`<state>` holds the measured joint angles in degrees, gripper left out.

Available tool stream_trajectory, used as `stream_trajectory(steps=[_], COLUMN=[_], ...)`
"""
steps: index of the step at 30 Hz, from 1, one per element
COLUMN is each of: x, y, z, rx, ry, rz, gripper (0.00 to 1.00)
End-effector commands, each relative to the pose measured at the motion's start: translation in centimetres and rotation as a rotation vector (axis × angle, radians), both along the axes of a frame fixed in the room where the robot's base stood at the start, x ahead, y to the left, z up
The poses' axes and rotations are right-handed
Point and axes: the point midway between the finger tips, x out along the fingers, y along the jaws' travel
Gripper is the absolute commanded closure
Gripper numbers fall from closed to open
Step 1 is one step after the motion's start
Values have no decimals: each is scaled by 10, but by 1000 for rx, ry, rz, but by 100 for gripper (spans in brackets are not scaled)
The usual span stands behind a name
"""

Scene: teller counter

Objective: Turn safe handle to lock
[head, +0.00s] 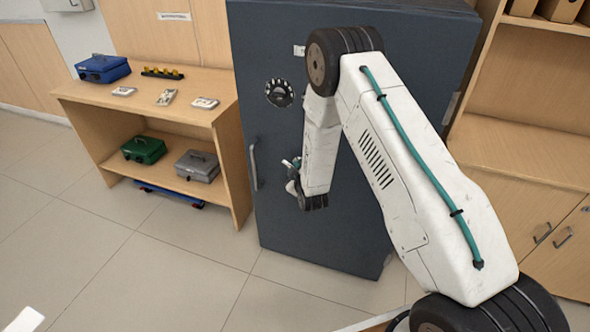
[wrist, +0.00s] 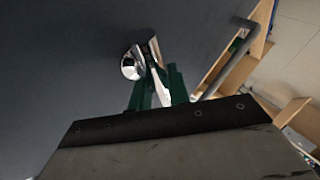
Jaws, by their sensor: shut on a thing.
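The safe (head: 350,225) is a large dark blue-grey cabinet standing in front of me in the head view, with its door closed. In the wrist view, its chrome safe handle (wrist: 131,66) has a round hub and a shiny lever running between my fingers. My gripper (wrist: 157,90) has dark green fingers closed around that lever, against the dark door. In the head view my arm hides most of the gripper and handle; only a small shiny part shows left of my wrist.
A combination dial (head: 279,93) and a long pull bar (head: 254,165) are on the safe door. A wooden shelf (head: 190,112) with cash boxes and banknote bundles stands left. Wooden cabinets (head: 520,155) stand right. The tiled floor (head: 150,270) at front left is clear.

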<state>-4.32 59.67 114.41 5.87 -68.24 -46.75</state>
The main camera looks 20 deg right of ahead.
Motion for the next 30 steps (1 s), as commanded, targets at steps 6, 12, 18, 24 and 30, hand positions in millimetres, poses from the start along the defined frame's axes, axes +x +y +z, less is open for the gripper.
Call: stream_trajectory(steps=[6,12,18,24,30], x=[1,1,1,1,1], y=[1,1,1,1,0], z=[1,0,0,-1,-2], rx=[-163,-295,-395,-456,-482], ry=[118,213,285,330,350], rz=[1,0,0,0,0], gripper=[100,100,100,100,100])
